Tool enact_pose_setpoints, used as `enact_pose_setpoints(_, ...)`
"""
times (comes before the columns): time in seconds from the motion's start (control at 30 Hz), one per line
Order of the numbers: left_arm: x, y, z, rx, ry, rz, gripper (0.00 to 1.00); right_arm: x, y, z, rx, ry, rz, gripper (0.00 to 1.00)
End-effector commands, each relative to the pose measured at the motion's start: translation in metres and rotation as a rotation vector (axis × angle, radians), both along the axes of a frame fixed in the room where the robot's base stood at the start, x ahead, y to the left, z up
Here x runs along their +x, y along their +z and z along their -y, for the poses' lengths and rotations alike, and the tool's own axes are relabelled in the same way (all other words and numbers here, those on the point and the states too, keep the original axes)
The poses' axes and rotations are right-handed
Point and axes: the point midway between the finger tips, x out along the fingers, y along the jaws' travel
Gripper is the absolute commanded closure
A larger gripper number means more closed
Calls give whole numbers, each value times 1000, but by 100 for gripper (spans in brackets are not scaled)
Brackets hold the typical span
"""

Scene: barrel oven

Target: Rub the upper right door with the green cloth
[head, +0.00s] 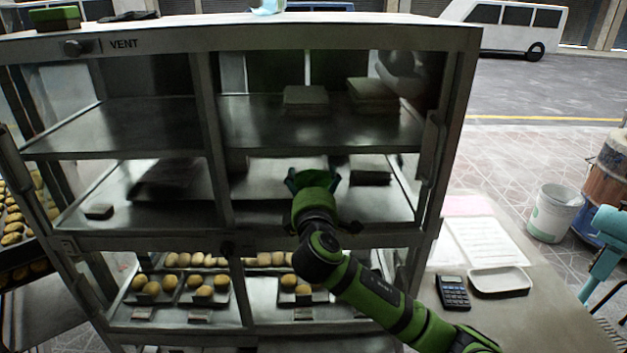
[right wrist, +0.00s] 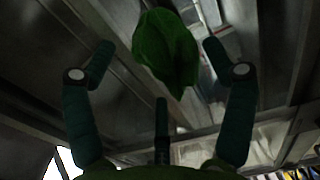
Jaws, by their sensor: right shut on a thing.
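The upper right door (head: 330,125) is a framed glass pane on the metal cabinet, with a handle (head: 432,150) at its right edge. Shelves with flat stacks show through it. My right gripper (head: 312,180) is at the lower middle of this door; whether it touches the glass is not clear. In the right wrist view the green cloth (right wrist: 166,50) is bunched between my fingers, and my right gripper (right wrist: 160,65) is shut on it. In the head view the cloth is hidden by the gripper. My left gripper is out of view.
Lower shelves hold trays of buns (head: 200,285). A counter (head: 530,310) at the right carries a calculator (head: 453,292) and a white tray (head: 500,281). A green box (head: 55,18) stands on the cabinet top. A bucket (head: 553,213) stands on the pavement.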

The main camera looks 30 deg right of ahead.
Motion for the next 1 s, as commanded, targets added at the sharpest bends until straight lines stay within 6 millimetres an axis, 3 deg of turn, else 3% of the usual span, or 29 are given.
enact_pose_setpoints(0.5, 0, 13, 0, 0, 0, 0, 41, -42, 1, -26, 1, 1, 0, 42)
enact_pose_setpoints(1.0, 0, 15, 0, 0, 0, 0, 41, -48, 0, -31, 1, 2, 0, 42)
